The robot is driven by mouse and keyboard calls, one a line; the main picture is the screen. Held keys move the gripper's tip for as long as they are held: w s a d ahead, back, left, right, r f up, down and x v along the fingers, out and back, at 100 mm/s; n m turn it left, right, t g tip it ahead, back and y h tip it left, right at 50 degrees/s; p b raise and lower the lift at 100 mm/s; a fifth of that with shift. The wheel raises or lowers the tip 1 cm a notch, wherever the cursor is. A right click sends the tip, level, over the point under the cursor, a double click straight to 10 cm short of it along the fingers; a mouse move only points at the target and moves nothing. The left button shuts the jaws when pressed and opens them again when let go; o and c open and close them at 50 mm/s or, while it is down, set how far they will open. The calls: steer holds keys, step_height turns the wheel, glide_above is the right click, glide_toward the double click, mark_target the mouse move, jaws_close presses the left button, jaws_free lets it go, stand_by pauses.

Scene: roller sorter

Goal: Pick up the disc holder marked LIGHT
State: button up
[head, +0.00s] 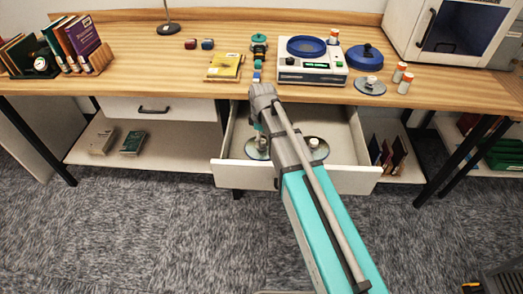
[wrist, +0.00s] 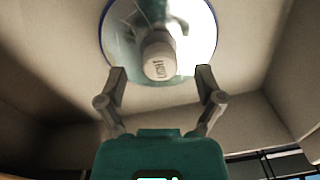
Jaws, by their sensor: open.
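The disc holder marked LIGHT (wrist: 159,58) shows in the wrist view as a shiny round disc with a pale knob, and the lettering is on the knob's end. My gripper (wrist: 162,73) is open, with one finger on each side of the knob in the picture and no clear contact. In the head view, two disc holders lie in the open drawer (head: 345,180): a left one (head: 254,154) under my gripper and a right one (head: 321,150) partly behind my arm. My arm hides most of the gripper there, and the lettering is too small to read.
The drawer's walls surround the holders, below the wooden tabletop (head: 205,83). On the tabletop are another disc holder (head: 370,89), a white device with a blue dish (head: 312,68), a yellow book (head: 224,67) and orange-capped jars (head: 405,83).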

mark_target(262, 141)
steer(key=shift+f+b, duration=0.6)
steer(key=shift+f, duration=0.25)
jaws_close()
stand_by(0.3)
steer(key=shift+r, duration=0.1)
step_height(262, 141, up, 10)
steer(key=p, duration=1)
stand_by(0.6)
